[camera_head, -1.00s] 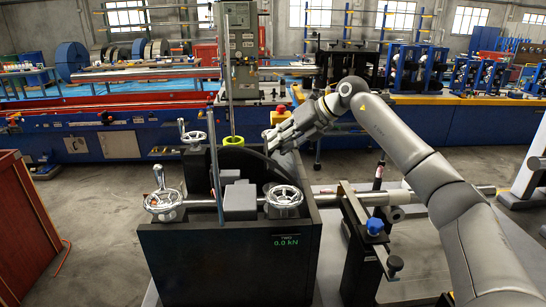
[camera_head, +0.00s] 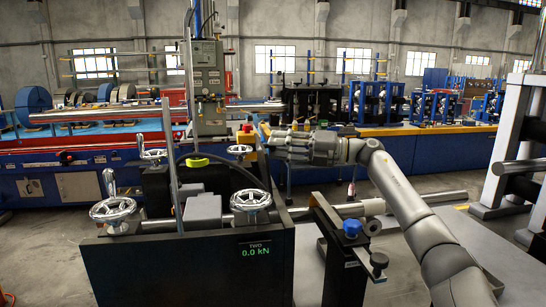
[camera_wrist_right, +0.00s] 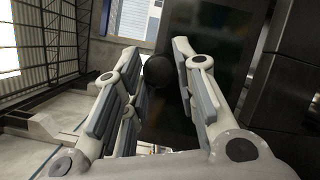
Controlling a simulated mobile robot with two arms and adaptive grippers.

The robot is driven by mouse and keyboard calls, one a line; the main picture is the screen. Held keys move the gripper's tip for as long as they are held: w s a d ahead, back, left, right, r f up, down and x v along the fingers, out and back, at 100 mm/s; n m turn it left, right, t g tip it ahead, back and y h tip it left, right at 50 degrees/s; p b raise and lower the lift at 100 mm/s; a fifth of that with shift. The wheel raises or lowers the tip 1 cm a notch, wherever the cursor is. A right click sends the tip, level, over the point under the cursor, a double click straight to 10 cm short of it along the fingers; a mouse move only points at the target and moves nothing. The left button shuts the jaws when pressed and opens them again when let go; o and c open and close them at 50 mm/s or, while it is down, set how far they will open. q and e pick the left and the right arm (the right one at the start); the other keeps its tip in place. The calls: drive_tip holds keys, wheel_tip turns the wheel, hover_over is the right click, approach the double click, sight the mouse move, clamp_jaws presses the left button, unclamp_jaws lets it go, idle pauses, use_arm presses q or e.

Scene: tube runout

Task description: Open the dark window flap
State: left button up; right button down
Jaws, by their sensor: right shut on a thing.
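My right gripper (camera_head: 274,142) reaches in from the right at the back right of the black machine housing. In the right wrist view its fingers (camera_wrist_right: 158,95) are on both sides of a dark round knob (camera_wrist_right: 158,70), closed on it. Behind the knob is a dark, glossy panel (camera_wrist_right: 225,60), which looks like the window flap. I cannot tell its angle. In the head view I cannot make out the flap clearly near the gripper. My left gripper is not in view.
The black housing (camera_head: 190,270) carries silver handwheels (camera_head: 114,210) and a "0.0 kN" display (camera_head: 254,250). A stand with a blue knob (camera_head: 352,228) and a horizontal bar are to its right. A blue bench line runs behind. Grey floor is open at the left.

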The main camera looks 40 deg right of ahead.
drive_tip(key=shift+s+d+f+t+b, duration=0.2)
drive_tip(key=shift+d+t+b, duration=0.1)
drive_tip(key=shift+d+b, duration=0.15)
drive_tip(key=shift+y, duration=0.3)
drive_tip(key=c, duration=1.1)
unclamp_jaws()
drive_tip(key=shift+c, duration=0.2)
drive_tip(key=v, duration=1.2)
drive_tip(key=shift+a+f, duration=0.1)
drive_tip(key=shift+f, duration=0.05)
